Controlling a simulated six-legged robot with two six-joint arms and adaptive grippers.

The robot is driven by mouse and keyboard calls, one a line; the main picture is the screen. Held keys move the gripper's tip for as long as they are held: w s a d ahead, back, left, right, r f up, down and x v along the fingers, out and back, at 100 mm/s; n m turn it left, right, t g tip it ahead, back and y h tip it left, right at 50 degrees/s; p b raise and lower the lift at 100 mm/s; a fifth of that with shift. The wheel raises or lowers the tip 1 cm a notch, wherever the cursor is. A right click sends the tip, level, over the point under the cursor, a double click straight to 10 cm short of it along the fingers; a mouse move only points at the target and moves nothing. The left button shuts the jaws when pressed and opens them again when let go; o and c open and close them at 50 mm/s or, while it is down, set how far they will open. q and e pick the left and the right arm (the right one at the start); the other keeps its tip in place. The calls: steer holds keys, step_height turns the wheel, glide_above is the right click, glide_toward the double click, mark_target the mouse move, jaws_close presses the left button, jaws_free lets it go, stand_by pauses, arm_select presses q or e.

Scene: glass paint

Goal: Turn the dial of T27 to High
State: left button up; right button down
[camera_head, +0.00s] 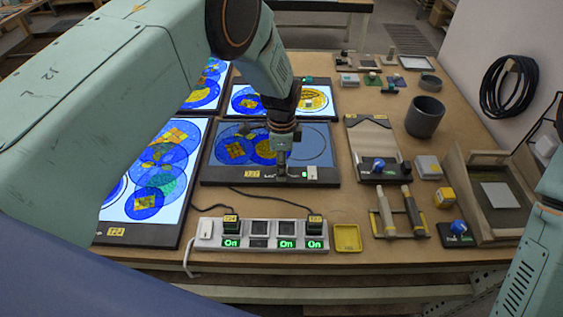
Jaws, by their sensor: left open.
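The T27 panel (212,166) lies mid-table, a dark-framed light box with its yellow T27 label (252,174) on the front edge. Blue and yellow round glass pieces lie on its screen, which looks dimmer than the neighbouring screens. My left gripper (281,174) points down at the panel's front edge, right of the label, and is open. The dial is hidden by the gripper or too small to make out, so I cannot tell its setting or whether the fingers touch it. My right gripper is out of view.
A power strip (208,243) with green "On" displays stands in front. Left is the lit T24 panel (105,231). Cables cross the table before T27.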

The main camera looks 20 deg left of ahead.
arm_select(q)
steer(key=shift+d, duration=0.1)
steer(key=shift+c, duration=0.2)
steer(key=shift+c, duration=0.8)
steer(key=shift+w, duration=0.1)
steer(key=c, duration=0.4)
jaws_close()
